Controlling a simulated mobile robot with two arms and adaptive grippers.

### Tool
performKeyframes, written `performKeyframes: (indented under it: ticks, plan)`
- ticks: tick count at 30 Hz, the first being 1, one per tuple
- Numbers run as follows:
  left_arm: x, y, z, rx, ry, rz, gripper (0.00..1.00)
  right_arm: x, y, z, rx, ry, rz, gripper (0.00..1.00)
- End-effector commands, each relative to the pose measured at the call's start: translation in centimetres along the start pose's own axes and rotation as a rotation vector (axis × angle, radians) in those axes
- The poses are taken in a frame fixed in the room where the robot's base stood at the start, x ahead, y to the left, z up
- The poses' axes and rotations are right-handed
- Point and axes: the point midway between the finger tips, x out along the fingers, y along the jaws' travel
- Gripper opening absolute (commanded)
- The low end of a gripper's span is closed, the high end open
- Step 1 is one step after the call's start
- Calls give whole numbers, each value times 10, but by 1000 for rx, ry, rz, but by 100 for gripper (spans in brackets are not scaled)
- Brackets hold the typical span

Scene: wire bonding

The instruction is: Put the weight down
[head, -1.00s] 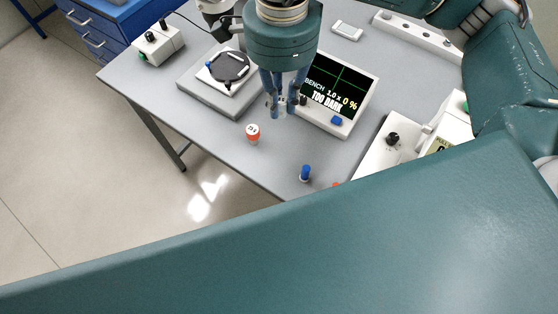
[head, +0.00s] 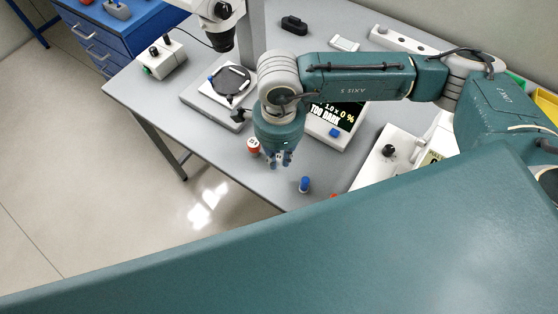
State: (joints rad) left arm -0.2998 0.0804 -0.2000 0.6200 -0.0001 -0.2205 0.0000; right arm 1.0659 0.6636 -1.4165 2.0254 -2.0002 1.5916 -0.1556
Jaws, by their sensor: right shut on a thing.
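My right gripper (head: 279,160) points down over the front part of the grey bench, beside the orange and white cylinder (head: 253,147) and left of the blue peg. Its fingers are close together, shut on the weight, which is small and mostly hidden between the fingertips. I cannot tell whether the weight touches the bench top. My left gripper is not in view.
A blue peg (head: 305,184) stands on the grey bench (head: 225,140) near its front edge. The display (head: 334,118) reads "TOO DARK". A microscope (head: 220,30) stands over a round black stage (head: 231,85). A white device (head: 388,160) is at right.

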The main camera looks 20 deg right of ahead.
Motion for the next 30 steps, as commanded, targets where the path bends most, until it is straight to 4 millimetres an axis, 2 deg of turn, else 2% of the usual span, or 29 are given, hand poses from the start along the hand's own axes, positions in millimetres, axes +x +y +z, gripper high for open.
performKeyframes:
  ticks: [3, 7, 19, 20, 22, 30]
  plan:
    - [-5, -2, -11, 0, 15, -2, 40, 16, 2, -1, 0, 3, 5, 9]
    - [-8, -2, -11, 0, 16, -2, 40, 34, 1, -1, 0, 3, 3, 9]
    - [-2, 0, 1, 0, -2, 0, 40, 42, 1, 0, -1, 2, 1, 9]
    - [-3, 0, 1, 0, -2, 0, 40, 40, 1, 0, -1, 2, 0, 20]
    - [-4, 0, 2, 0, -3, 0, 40, 40, 1, -1, -1, 2, 1, 34]
    - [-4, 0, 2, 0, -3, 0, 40, 40, 1, -1, 0, 2, 1, 35]
